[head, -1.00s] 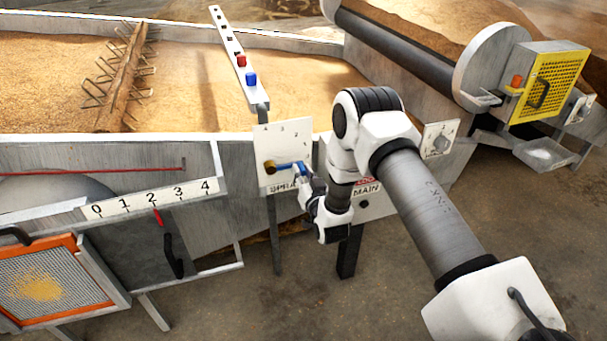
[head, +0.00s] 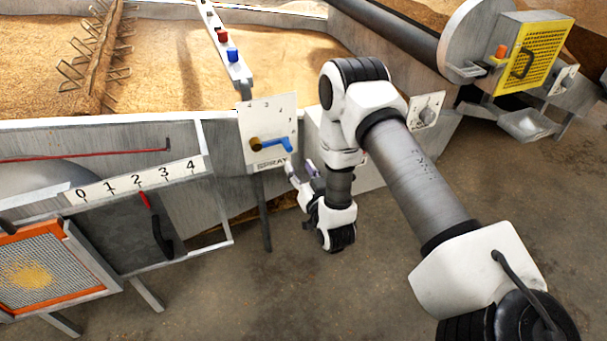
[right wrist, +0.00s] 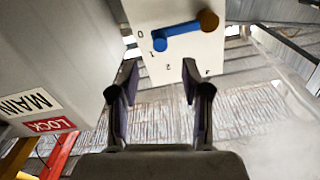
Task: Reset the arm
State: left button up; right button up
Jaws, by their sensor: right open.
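My right gripper (head: 302,170) is open and empty, just below and right of the white SPRAY panel (head: 283,112). The blue lever (head: 277,142) on that panel turns about a brass-coloured knob (head: 255,144) and points right in the head view. In the right wrist view the gripper (right wrist: 161,72) has its two fingers spread with nothing between them. There the lever (right wrist: 180,33) lies beyond the fingertips, apart from them, its end beside the 1 mark. My left gripper is not in view.
A grey box with MAIN and LOCK labels (right wrist: 52,124) stands close left of the gripper in the wrist view. A rail with red and blue buttons (head: 232,56) rises behind the panel. A numbered scale (head: 137,182) and orange-framed screen (head: 45,262) are at left. Floor in front is clear.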

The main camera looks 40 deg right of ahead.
jog(key=v, duration=0.3)
dwell(0.4)
jog(key=s+a+f+n+g+y, duration=0.35)
jog(key=s+a+f+g, duration=0.5)
jog(key=s+f, duration=0.35)
jog(key=s+a+f+g, duration=0.1)
jog(key=s+f+g, duration=0.15)
jog(key=s, duration=0.25)
jog(key=s+a+f+n+g, duration=0.1)
jog(key=s+f+g, duration=0.15)
jog(key=s, duration=0.35)
jog(key=s+a+f+g, duration=0.1)
jog(key=s+g, duration=0.2)
jog(key=s, duration=0.2)
notch_tip(320, 180, up, 21)
jog(key=s+p, duration=0.1)
jog(key=p, duration=2)
jog(key=shift+d+g+y+p, duration=0.2)
jog(key=shift+g+y+p, duration=0.2)
jog(key=shift+g+y, duration=0.05)
